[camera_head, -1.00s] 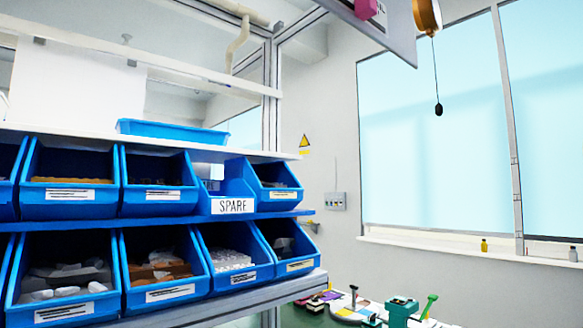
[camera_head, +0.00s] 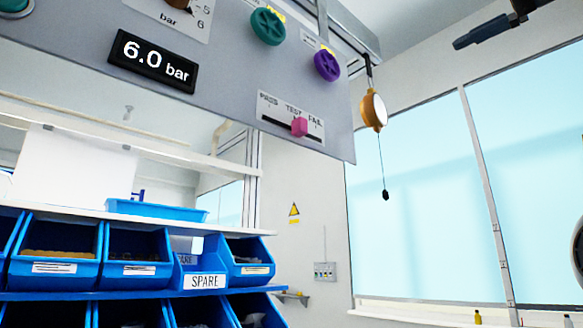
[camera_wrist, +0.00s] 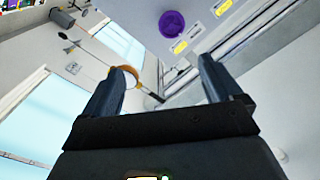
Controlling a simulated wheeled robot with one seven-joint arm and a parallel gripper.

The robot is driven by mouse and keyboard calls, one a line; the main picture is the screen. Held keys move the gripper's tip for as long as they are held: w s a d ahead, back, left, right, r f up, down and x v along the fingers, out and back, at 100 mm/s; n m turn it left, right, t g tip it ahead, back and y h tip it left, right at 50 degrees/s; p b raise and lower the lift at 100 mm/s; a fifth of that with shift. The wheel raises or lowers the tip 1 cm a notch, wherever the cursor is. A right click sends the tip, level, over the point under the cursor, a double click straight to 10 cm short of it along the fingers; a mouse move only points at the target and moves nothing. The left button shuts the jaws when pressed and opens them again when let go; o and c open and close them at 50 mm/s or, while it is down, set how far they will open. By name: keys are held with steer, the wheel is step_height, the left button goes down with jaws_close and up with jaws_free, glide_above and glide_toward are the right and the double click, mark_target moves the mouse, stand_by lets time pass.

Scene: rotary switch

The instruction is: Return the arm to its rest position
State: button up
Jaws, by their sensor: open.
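My gripper (camera_wrist: 162,66) is open and empty in the wrist view, its two dark fingers spread apart. In the head view a dark finger-like part of it (camera_head: 485,32) shows at the top right edge, clear of the panel. The grey control panel (camera_head: 225,85) hangs at the top left with a "6.0 bar" display (camera_head: 152,61). It carries a green knob (camera_head: 268,26), a purple knob (camera_head: 327,65) and a pink slider (camera_head: 299,127) near the middle of its track. The purple knob also shows in the wrist view (camera_wrist: 171,24), apart from the fingers.
An orange reel (camera_head: 374,110) hangs right of the panel, its cord ending in a black weight (camera_head: 386,195). Blue bins (camera_head: 130,255) fill the shelves below left. A window (camera_head: 420,210) is at right. Open air lies between the panel and the gripper.

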steer(key=w+d+f+m+t+h, duration=0.1)
steer(key=w+d+f+m, duration=0.1)
steer(key=w+f, duration=0.85)
steer(key=w+d+f+m+t+h, duration=0.1)
steer(key=w+f+m, duration=0.1)
steer(key=w+f, duration=0.9)
steer(key=s+f+m+h, duration=0.3)
steer(key=f+h, duration=0.3)
steer(key=f, duration=2.8)
steer(key=s+a+f+n+h, duration=0.1)
steer(key=s+a+f+h, duration=0.25)
steer(key=s+f, duration=1.85)
steer(key=s+a+n+g, duration=0.1)
steer(key=s+a+n, duration=0.1)
steer(key=s, duration=1.1)
steer(key=s+a+n+g, duration=0.1)
steer(key=s+n, duration=0.3)
steer(key=s, duration=0.9)
steer(key=shift+a+y, duration=0.45)
steer(key=shift+a, duration=0.3)
